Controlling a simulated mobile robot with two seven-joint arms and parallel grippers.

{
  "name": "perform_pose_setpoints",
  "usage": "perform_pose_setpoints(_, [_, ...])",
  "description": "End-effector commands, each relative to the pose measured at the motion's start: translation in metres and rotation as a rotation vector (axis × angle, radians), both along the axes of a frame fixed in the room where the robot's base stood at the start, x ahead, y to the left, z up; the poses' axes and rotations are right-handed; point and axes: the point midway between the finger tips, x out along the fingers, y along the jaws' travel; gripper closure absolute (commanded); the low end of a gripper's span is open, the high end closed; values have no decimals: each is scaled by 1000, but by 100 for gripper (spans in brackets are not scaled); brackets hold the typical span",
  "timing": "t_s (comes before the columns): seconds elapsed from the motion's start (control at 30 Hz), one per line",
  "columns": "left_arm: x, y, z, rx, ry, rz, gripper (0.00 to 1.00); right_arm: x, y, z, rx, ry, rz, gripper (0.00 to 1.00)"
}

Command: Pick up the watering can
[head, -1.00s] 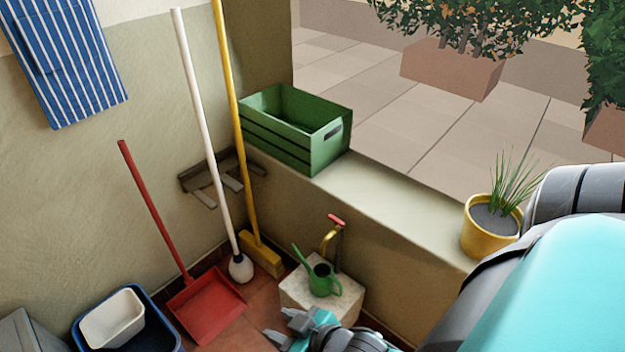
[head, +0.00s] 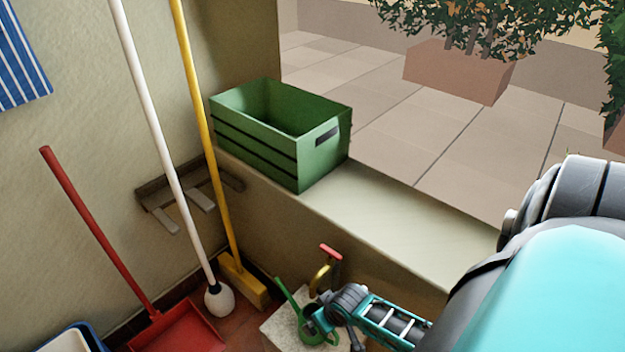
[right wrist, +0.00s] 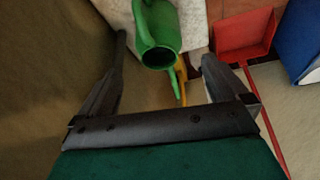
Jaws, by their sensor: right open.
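The green watering can (head: 309,334) stands on a pale stone block (head: 279,328) in the corner below the ledge, partly hidden by my right gripper. My right gripper (head: 322,318) is at the can's right side in the head view. In the right wrist view the can (right wrist: 158,32) shows between and beyond the two spread fingers of my open right gripper (right wrist: 165,52). I see no grip on the can, and cannot tell whether a finger touches it. My left gripper is out of view.
A brass tap with a red handle (head: 330,253) stands close behind the can. A green crate (head: 262,150) sits on the ledge (head: 410,215).

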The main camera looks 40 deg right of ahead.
Motion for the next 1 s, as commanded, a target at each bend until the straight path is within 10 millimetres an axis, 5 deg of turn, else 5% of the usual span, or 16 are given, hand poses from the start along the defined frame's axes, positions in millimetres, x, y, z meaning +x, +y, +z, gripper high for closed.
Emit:
perform_pose_setpoints(0.3, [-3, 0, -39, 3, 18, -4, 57, 22, -3, -57, 1, 0, 1, 0])
perform_pose_setpoints(1.0, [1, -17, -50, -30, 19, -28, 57, 46, -7, -112, 0, -2, 2, 0])
